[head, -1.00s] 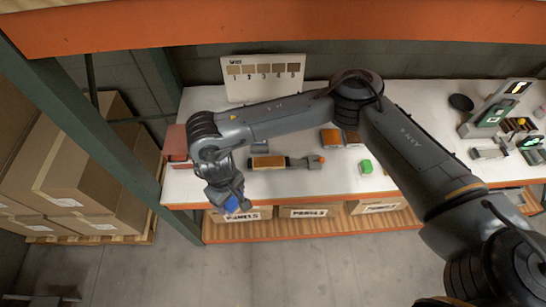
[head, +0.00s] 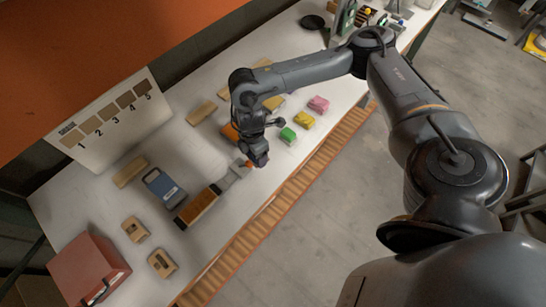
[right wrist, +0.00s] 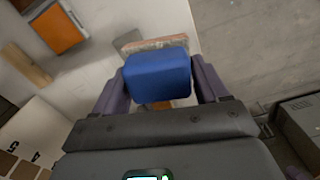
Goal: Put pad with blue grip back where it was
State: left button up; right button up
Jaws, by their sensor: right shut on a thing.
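The pad with the blue grip shows in the right wrist view as a blue block (right wrist: 158,76) with a reddish-grey pad edge (right wrist: 150,44) beyond it. My right gripper (right wrist: 157,82) is shut on the blue grip, one finger on each side. In the head view my right gripper (head: 257,160) is over the front part of the white table (head: 85,210), and the blue grip is hidden there. Pads with green (head: 288,135), yellow (head: 304,120) and pink (head: 318,104) grips stand in a row to its right. My left gripper is not in view.
A scraper-like tool (head: 233,177) and a brown block (head: 197,207) lie just left of my gripper. A grey-blue device (head: 163,187), several wooden blocks (head: 136,229) and a red box (head: 88,270) stand farther left. A numbered board (head: 110,120) stands at the back.

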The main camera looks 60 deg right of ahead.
jog(key=s+d+f+n+b, duration=0.1)
jog(key=s+d+f+b, duration=0.35)
jog(key=d, duration=0.25)
jog(key=s+d+f+n+b, duration=0.25)
jog(key=s+d+f, duration=0.2)
jog(key=d, duration=0.25)
jog(key=shift+m, duration=0.45)
jog(key=w+f, duration=0.2)
jog(key=w, duration=0.1)
jog(key=w+a+f, duration=0.1)
jog(key=w+f, duration=0.1)
jog(key=w, duration=0.1)
jog(key=w+a+f, duration=0.1)
jog(key=w+f, duration=0.1)
jog(key=w, duration=0.2)
jog(key=shift+a+f, duration=0.15)
jog(key=shift+f+p, duration=0.35)
jog(key=shift+f, duration=1.7)
jog(key=shift+f, duration=0.1)
jog(key=o, duration=0.9)
jog(key=shift+o, duration=0.2)
